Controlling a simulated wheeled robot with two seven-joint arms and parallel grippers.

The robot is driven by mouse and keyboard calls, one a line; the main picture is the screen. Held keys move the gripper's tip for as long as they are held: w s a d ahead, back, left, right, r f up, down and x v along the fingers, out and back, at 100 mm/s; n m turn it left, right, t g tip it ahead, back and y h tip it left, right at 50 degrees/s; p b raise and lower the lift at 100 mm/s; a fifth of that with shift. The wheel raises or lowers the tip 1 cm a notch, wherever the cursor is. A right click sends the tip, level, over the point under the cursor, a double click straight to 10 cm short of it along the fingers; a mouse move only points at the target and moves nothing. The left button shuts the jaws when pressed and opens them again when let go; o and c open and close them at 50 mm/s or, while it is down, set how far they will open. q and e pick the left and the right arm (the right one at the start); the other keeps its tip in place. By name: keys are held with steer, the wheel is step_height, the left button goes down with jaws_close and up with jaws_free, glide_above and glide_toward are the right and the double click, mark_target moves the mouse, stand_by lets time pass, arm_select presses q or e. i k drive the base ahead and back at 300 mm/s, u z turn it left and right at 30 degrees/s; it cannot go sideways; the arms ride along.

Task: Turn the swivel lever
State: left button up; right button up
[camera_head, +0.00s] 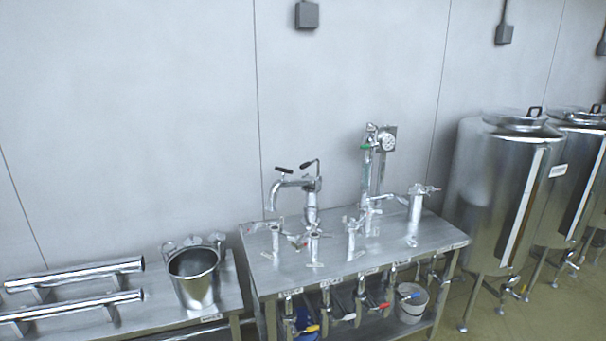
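A metal bench (265,275) stands against the wall, carrying several steel fittings. A curved swan-neck tap (290,186) rises at its back left, with two dark-tipped levers (297,168) on top. I cannot tell which lever is the swivel lever. A taller column (373,175) with a round gauge (387,142) and a green handle (366,147) stands to the right. Several valves with coloured levers hang under the front edge, among them a yellow one (312,328) and a red one (382,306). Neither of my grippers is in view.
A white bucket (411,306) sits under the bench. Bare floor shows between bench and tanks.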

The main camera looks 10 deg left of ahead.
mark_target(311, 206)
steer(key=z, duration=0.75)
steer(key=i, duration=1.4)
steer(key=u, duration=0.25)
